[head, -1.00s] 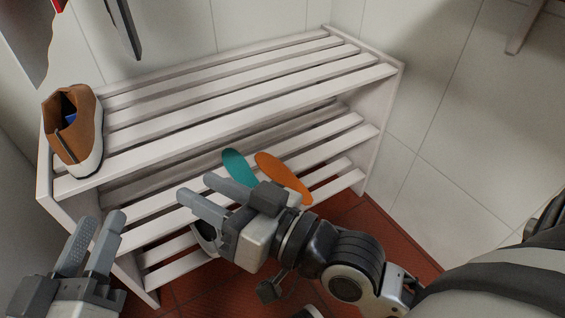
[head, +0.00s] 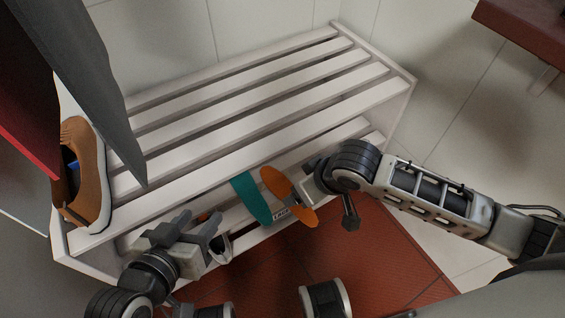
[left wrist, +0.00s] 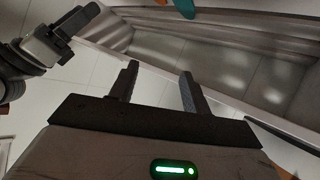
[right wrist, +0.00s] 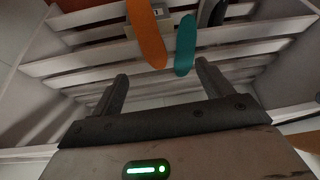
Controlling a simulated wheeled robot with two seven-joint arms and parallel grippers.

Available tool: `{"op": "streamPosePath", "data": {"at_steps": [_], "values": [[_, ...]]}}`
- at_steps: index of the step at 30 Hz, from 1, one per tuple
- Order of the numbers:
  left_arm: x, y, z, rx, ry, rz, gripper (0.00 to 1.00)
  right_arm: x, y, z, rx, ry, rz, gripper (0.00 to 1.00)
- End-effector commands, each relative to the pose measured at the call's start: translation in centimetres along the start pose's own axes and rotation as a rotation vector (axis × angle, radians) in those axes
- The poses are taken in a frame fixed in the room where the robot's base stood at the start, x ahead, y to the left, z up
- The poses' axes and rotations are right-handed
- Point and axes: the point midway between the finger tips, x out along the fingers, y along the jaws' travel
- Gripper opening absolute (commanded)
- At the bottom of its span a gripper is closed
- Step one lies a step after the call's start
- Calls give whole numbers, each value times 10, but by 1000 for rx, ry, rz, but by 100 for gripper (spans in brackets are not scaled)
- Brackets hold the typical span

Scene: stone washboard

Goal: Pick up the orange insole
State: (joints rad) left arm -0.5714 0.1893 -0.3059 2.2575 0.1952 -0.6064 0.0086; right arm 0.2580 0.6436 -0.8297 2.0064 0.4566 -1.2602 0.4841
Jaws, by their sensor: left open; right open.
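The orange insole (head: 276,181) lies on a lower shelf of the white slatted rack, right of a teal insole (head: 248,192). In the right wrist view the orange insole (right wrist: 146,32) points its near end toward the gap between the fingers of my open, empty right gripper (right wrist: 161,70), and no contact shows. In the head view my right gripper (head: 303,190) is beside the insole's right side, its fingers mostly hidden. My left gripper (head: 212,228) is open and empty at the rack's front, left of both insoles. The left wrist view shows the orange insole's edge (left wrist: 161,2) at the top.
The white rack (head: 230,129) has a bare upper shelf except for a brown shoe (head: 88,165) at its left end. A grey hanging panel (head: 92,75) is at the left. A small labelled box (head: 282,214) and another shoe (head: 220,249) are low in the rack.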

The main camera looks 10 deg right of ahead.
Motion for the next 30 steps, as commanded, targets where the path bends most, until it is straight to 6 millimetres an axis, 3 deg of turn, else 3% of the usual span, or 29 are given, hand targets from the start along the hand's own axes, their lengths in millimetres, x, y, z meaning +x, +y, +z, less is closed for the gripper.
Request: {"op": "streamPosePath", "data": {"at_steps": [3,15,23,30], "values": [[0,0,5,7,-5,-2,48,10,15,6,6,-47,45,79],[-6,14,-15,10,180,56,48,93,18,8,5,-44,44,79],[-6,18,-21,-24,217,81,48,111,18,7,4,-42,43,79],[-3,24,-26,-116,285,145,48,147,21,-4,4,-41,43,79]]}}
